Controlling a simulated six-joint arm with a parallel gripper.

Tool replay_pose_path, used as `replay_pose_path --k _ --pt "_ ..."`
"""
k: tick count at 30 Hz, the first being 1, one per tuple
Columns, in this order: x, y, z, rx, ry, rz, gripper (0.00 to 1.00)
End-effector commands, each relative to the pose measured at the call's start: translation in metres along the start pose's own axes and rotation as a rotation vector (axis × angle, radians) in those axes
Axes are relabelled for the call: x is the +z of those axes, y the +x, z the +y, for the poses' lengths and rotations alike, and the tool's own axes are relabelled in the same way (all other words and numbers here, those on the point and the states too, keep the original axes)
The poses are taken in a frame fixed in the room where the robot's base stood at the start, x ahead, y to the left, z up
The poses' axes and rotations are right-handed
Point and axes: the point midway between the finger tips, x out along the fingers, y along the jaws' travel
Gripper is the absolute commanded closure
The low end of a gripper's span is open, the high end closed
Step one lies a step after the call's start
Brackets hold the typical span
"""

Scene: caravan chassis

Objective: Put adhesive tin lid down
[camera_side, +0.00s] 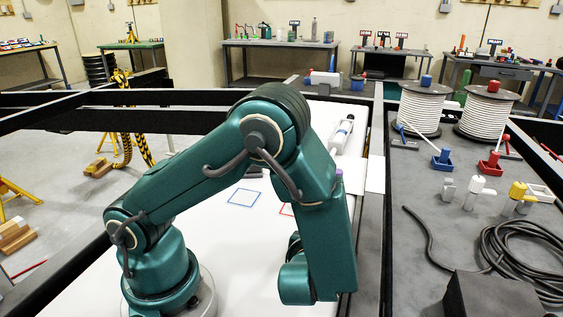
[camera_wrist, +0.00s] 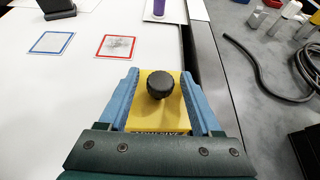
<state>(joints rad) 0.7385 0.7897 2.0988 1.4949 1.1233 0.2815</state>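A yellow lid (camera_wrist: 143,108) with a round black knob (camera_wrist: 160,84) sits between the blue fingers of my gripper (camera_wrist: 160,97) in the wrist view. The fingers press against its left and right sides, and dark lettering, partly cut off, shows along its near edge. In the side view my arm hides the gripper and the lid. On the white surface (camera_wrist: 60,90) ahead are a blue square outline (camera_wrist: 52,42), empty, and a red square outline (camera_wrist: 116,46) with a grey speckled patch inside. Whether the lid touches anything below cannot be told.
A purple object (camera_wrist: 159,7) stands beyond the red square. A black object (camera_wrist: 57,8) is at the far left. To the right, past a dark rail, a black cable (camera_side: 433,243) lies on a grey surface with white cable reels (camera_side: 420,111). The white surface left of my gripper is clear.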

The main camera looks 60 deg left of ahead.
Motion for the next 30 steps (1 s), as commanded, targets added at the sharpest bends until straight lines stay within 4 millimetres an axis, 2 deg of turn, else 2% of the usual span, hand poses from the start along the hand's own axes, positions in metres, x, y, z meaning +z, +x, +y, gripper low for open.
replay_pose_path --k 1,4,5,14,20,30 --pt "0.0 0.0 0.0 0.0 0.0 0.0 0.59" --pt "0.0 0.0 0.0 0.0 0.0 0.0 0.97" --pt "0.0 0.0 0.0 0.0 0.0 0.0 1.0" --pt "0.001 -0.001 0.0 0.0 -0.001 -0.001 1.0" --pt "0.008 -0.004 -0.001 0.0 -0.005 -0.001 1.0" --pt "0.049 -0.024 0.0 -0.002 -0.01 -0.002 1.0"
